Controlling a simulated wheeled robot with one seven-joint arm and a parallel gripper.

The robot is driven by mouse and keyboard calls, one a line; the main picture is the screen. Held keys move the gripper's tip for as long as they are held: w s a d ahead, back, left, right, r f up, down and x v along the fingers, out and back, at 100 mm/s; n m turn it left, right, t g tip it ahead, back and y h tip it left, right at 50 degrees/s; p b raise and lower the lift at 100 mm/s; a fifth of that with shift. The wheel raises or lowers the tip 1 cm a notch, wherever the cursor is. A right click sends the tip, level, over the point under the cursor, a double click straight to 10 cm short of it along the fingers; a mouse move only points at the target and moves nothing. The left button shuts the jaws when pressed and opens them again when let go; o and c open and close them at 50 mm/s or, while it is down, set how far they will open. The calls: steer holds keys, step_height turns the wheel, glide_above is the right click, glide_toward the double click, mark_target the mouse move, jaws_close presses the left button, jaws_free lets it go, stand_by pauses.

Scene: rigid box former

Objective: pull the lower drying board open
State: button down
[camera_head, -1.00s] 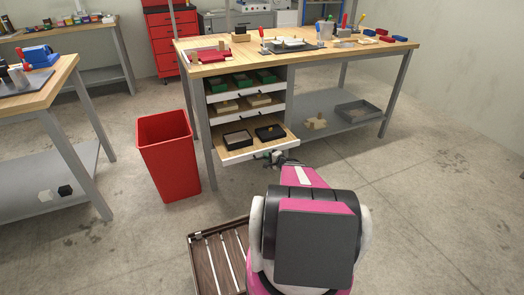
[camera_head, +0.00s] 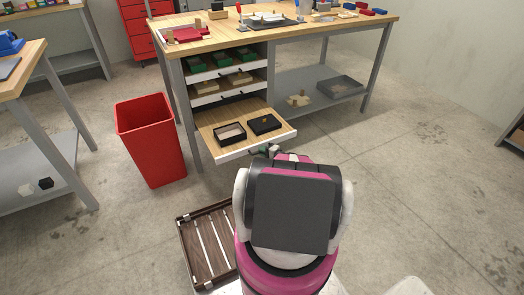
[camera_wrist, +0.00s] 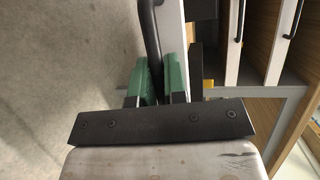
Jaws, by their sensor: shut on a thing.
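The lower drying board (camera_head: 215,118) is a wooden shelf with a white front, standing well out from the unit under the bench. Two small black open boxes lie on it, one at left (camera_head: 230,133) and one at right (camera_head: 265,124). My gripper (camera_head: 266,151) is at the middle of the board's front edge, partly hidden by my arm. In the wrist view my gripper's green fingers (camera_wrist: 158,82) are shut around the dark bar handle (camera_wrist: 150,35), beside the white front (camera_wrist: 171,28).
Two boards above, the middle (camera_head: 222,93) and upper (camera_head: 218,73), sit in the unit. A red bin (camera_head: 152,140) stands to the left of the open board. A brown slatted wooden piece (camera_head: 207,248) lies on the floor beside my base. Floor to the right is clear.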

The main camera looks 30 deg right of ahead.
steer(key=c, duration=1.2)
jaws_free()
steer(key=v, duration=1)
steer(key=shift+s+d, duration=0.25)
steer(key=shift+s, duration=0.1)
